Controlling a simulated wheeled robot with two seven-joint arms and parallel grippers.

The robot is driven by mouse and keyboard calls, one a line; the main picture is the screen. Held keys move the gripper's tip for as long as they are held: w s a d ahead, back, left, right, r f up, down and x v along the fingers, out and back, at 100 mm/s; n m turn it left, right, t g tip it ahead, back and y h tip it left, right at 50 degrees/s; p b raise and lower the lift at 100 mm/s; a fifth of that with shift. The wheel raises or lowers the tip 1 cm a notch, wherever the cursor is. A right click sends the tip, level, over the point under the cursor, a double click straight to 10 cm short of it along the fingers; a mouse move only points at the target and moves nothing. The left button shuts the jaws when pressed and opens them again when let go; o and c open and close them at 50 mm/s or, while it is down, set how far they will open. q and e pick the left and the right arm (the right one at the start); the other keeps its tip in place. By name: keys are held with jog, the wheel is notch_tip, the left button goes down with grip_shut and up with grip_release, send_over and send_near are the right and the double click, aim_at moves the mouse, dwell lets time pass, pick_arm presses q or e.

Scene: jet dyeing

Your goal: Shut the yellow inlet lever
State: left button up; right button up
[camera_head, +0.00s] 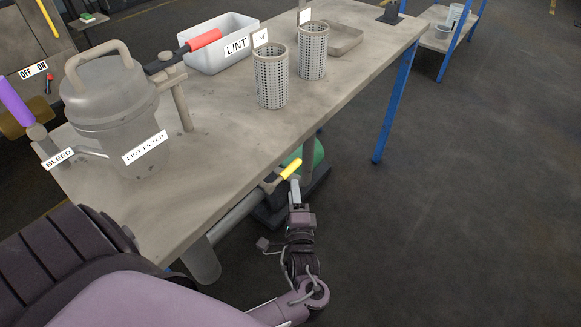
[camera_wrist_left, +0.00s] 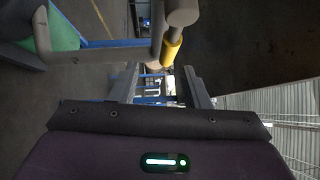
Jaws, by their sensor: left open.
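The yellow inlet lever (camera_head: 291,169) sticks out from a grey pipe valve just below the table's front edge. In the left wrist view the yellow handle (camera_wrist_left: 172,46) hangs from a grey round hub, ahead of my fingers and toward the right finger. My left gripper (camera_head: 295,186) is open, close to the yellow handle on its near side. In the wrist view the open fingers (camera_wrist_left: 161,86) have nothing between them. I cannot tell whether a finger touches the handle. My right gripper is not in view.
The grey table (camera_head: 225,130) carries a lint filter pot (camera_head: 110,105), a red lever (camera_head: 203,40), a white bin (camera_head: 215,62) and two mesh baskets (camera_head: 271,80). A purple bleed lever (camera_head: 15,103) is at left. Floor at right is clear.

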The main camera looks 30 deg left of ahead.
aim_at(291, 171)
pick_arm(q)
jog(key=shift+m+y, duration=0.3)
jog(key=x, duration=0.6)
jog(key=shift+w+a+r+b, duration=0.1)
jog(key=shift+w+r+b, duration=0.05)
jog(key=shift+r+b, duration=0.25)
jog(key=shift+w+a+r, duration=0.1)
jog(key=shift+w+a, duration=0.35)
jog(key=shift+w, duration=0.1)
grip_shut()
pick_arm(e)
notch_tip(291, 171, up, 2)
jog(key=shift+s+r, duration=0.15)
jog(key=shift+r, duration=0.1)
